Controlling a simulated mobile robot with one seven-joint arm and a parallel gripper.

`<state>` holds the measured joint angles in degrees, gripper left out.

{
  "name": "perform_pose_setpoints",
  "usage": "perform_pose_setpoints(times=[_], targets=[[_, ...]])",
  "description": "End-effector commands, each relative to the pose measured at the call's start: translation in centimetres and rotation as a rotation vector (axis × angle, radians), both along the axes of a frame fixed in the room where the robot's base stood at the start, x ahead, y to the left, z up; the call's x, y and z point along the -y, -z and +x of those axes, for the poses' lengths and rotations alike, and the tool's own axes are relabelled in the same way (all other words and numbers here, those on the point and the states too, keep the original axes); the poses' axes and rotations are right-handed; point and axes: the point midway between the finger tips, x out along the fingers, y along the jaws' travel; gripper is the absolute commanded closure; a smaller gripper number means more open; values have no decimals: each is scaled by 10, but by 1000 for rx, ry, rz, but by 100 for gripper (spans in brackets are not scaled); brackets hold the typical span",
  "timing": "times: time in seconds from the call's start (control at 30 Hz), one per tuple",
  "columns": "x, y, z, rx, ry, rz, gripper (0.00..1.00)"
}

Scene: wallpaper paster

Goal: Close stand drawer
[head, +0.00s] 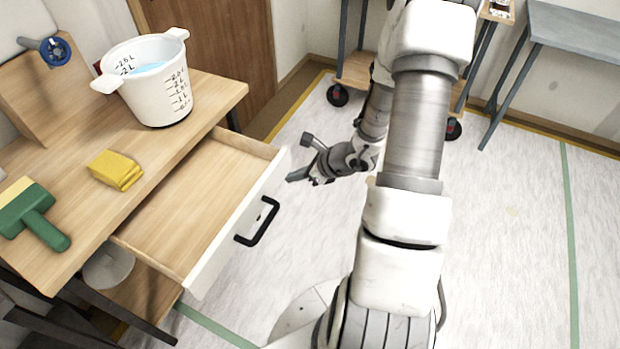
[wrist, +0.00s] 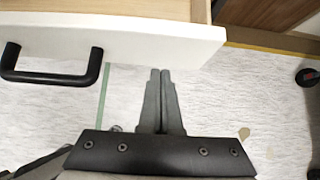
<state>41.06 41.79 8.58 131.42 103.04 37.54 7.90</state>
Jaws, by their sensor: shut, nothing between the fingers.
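The stand drawer (head: 190,200) is pulled well out of the wooden stand (head: 70,215) on the left of the head view. Its inside looks empty. Its white front (head: 240,222) carries a black handle (head: 260,222). My gripper (head: 292,177) is near the far end of the drawer front, on its outer side. In the wrist view the white front (wrist: 150,38) and the handle (wrist: 52,65) lie at the top. My gripper's fingers (wrist: 160,75) are together and empty, pointing toward the front's lower edge, right of the handle. I cannot tell whether they touch it.
A wheeled cart (head: 355,70) stands behind my arm and a grey table (head: 580,25) at the back right. The floor on the right is clear.

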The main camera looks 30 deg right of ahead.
Motion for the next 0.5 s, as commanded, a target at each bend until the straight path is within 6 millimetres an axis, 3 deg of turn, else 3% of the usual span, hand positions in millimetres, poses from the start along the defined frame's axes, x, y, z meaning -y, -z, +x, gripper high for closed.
perform_pose_setpoints(times=[0.2,0.5], targets=[[-9,0,12,0,0,0,100],[-9,0,13,0,1,1,100]])
